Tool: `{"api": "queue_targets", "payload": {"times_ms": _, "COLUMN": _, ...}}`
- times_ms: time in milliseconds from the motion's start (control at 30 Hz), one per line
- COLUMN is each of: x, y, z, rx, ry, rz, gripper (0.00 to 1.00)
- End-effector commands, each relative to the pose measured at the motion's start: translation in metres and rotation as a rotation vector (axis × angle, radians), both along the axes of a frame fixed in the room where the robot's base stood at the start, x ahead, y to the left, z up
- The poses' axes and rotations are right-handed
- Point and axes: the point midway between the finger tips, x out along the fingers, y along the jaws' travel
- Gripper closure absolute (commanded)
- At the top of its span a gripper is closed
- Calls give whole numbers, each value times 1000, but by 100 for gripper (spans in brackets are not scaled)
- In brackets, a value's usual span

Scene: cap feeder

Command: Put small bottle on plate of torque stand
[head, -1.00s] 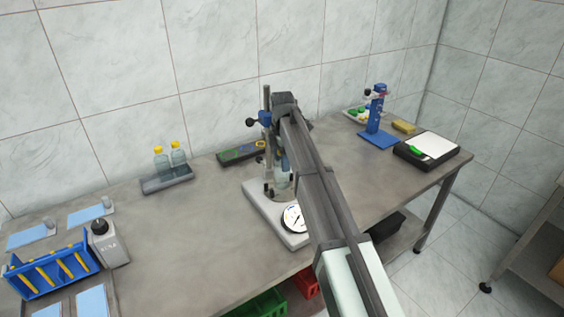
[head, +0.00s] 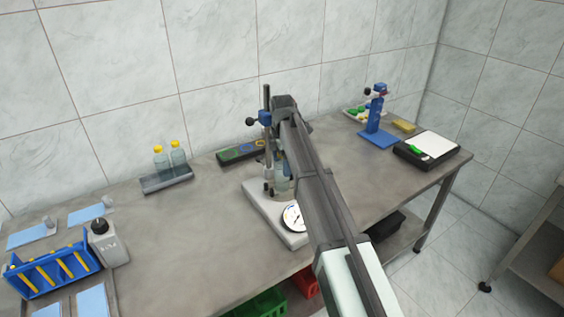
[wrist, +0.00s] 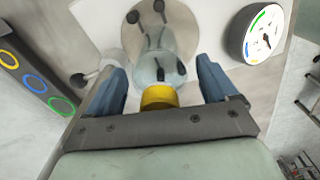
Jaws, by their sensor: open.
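A small clear bottle with a yellow cap (wrist: 160,97) is between the fingers of my gripper (wrist: 163,88) in the wrist view. The blue fingers are open, with a gap on each side of the cap. The bottle's body is over the round plate (wrist: 183,35) of the torque stand, among dark pegs, and appears to stand on it. In the head view, the torque stand (head: 255,195) has a pale base, a metal column and a round dial (head: 293,217). My arm hides much of the bottle and plate there.
Two yellow-capped bottles (head: 169,157) stand in a grey rack to the left. A dark strip with coloured rings (head: 238,153) lies behind the stand. A blue device (head: 376,115) stands to the right. The table (head: 190,235) is clear left of the stand.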

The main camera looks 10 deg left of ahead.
Motion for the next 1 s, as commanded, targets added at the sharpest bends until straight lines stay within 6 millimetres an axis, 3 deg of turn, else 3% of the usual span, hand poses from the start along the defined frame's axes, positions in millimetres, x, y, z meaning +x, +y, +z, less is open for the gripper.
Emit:
{"api": "queue_targets", "payload": {"times_ms": 267, "x": 1, "y": 0, "z": 26, "rx": 1, "ry": -2, "rz": 0, "gripper": 14}}
{"api": "queue_targets", "payload": {"times_ms": 700, "x": 1, "y": 0, "z": 103, "rx": 1, "ry": -1, "rz": 0, "gripper": 14}}
{"api": "queue_targets", "payload": {"times_ms": 1000, "x": 0, "y": 0, "z": 122, "rx": 0, "ry": 0, "rz": 0, "gripper": 14}}
